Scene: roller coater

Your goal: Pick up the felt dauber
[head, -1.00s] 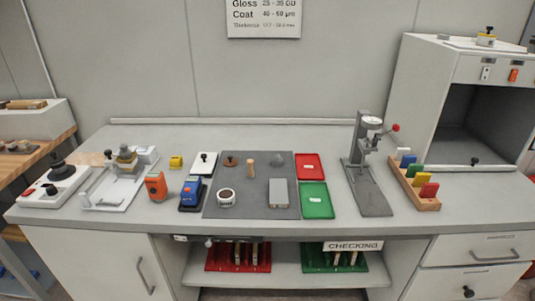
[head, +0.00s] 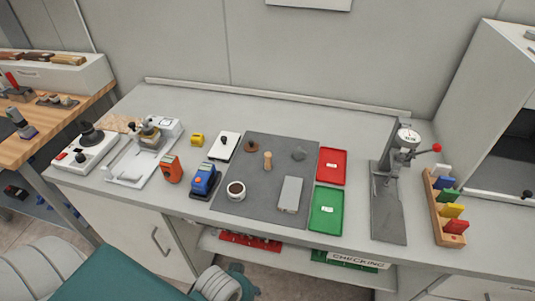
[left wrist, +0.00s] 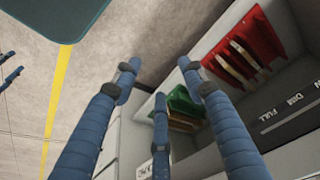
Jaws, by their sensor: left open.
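A small upright wooden peg-like piece (head: 267,160) stands on the dark grey mat (head: 257,195) on the bench. A brown disc with a knob (head: 251,146) and a small grey rounded piece (head: 298,153) are also on the mat. I cannot tell for certain which is the felt dauber; the wooden piece looks most like one. My left gripper (left wrist: 160,82) shows in the left wrist view, its blue fingers spread and empty. It is below bench-top level, facing the floor and the lower shelf. My right gripper is not in view.
The mat also holds a white round cup (head: 236,191) and a grey block (head: 290,194). Red (head: 331,166) and green (head: 326,211) trays lie right of it, then a gauge stand (head: 388,205). Blue (head: 204,181) and orange (head: 172,168) devices stand left. The bench's back strip is clear.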

